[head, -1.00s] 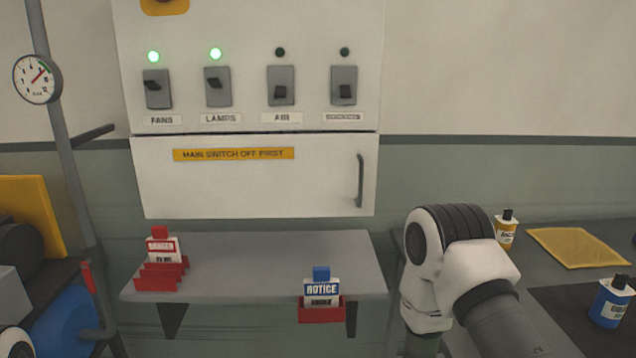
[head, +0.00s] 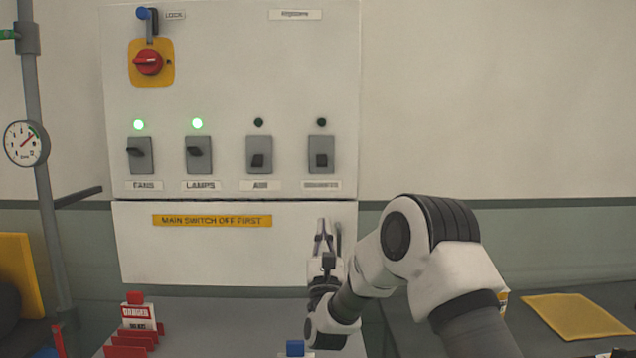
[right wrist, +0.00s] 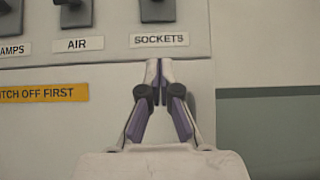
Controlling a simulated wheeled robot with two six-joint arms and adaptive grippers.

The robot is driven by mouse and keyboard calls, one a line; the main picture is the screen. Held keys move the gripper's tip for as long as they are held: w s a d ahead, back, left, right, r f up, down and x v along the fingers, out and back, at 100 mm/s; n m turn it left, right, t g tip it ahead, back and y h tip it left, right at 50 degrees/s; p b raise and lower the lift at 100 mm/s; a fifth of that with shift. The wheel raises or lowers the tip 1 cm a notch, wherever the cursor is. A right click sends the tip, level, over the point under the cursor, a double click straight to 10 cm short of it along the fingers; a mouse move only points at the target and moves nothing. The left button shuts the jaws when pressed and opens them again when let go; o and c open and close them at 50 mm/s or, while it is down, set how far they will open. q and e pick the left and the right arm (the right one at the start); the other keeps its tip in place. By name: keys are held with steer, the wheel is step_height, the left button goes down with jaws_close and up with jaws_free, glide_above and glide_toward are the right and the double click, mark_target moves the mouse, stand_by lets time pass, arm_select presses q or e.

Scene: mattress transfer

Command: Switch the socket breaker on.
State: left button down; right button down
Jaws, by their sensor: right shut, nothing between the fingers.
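The sockets breaker (head: 321,154) is the rightmost of the switches on the white panel. Its toggle points down and the lamp (head: 321,122) above it is dark. In the right wrist view the lower part of the sockets breaker (right wrist: 158,10) shows above its SOCKETS label (right wrist: 158,40). My right gripper (head: 322,225) is shut and empty, in front of the lower cover, below the label and apart from the breaker. In the right wrist view its closed fingertips (right wrist: 159,68) point up just under the label. My left gripper is not in view.
The fans (head: 139,155) and lamps (head: 198,155) breakers have green lights; the air breaker (head: 259,155) is dark. A red main switch (head: 148,62) is at upper left. A shelf (head: 220,325) with red tag holders lies below the panel.

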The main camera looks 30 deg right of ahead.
mark_target(322, 161)
steer(key=p+x, duration=0.4)
steer(key=x, duration=0.5)
steer(key=shift+d+r+p, duration=0.1)
steer(key=shift+r+p, duration=0.25)
steer(key=shift+r, duration=0.05)
steer(key=r, duration=0.1)
steer(key=r+p, duration=0.2)
steer(key=shift+s+a+r, duration=0.1)
steer(key=shift+s+a, duration=0.15)
steer(key=shift+s, duration=0.1)
steer(key=shift+s+a+r, duration=0.2)
steer(key=shift+s+r, duration=0.05)
steer(key=shift+s, duration=0.1)
steer(key=shift+w+d+f, duration=0.1)
steer(key=shift+w+f, duration=0.1)
steer(key=shift+w, duration=0.05)
steer(key=shift+s+r, duration=0.1)
steer(key=shift+s+r+g, duration=0.15)
steer(key=shift+s+g, duration=0.05)
steer(key=shift+g, duration=0.1)
